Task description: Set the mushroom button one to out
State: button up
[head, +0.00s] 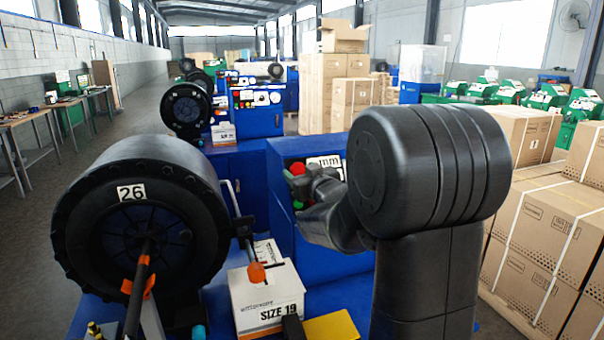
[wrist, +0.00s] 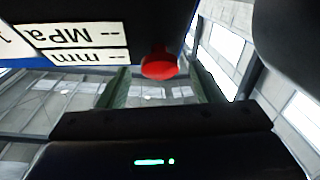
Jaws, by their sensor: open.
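The red mushroom button (head: 297,169) is on the sloped face of the blue control cabinet (head: 290,235), left of the display labels. In the wrist view the red button (wrist: 158,64) stands out below the dark panel edge, with its round cap showing. My gripper (head: 318,182) is at the panel, close to the button on its right. In the wrist view my gripper (wrist: 163,82) is open, with one finger to each side of the button and a gap beside the cap. Contact with the cap cannot be seen.
A green button (head: 297,204) is below the red one. A "mm" label (head: 327,162) is beside them; "MPa" and "mm" labels (wrist: 75,45) show inverted in the wrist view.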

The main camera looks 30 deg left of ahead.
jog(key=b+v, duration=0.2)
jog(key=v, duration=1.1)
jog(key=shift+s+d+b, duration=0.25)
jog(key=shift+d+b, duration=0.05)
jog(key=shift+d, duration=0.05)
jog(key=p+x, duration=0.2)
jog(key=x, duration=1)
jog(key=shift+w+a, duration=0.15)
jog(key=shift+a, duration=0.05)
jog(key=shift+p+x, duration=0.4)
jog(key=shift+x, duration=0.35)
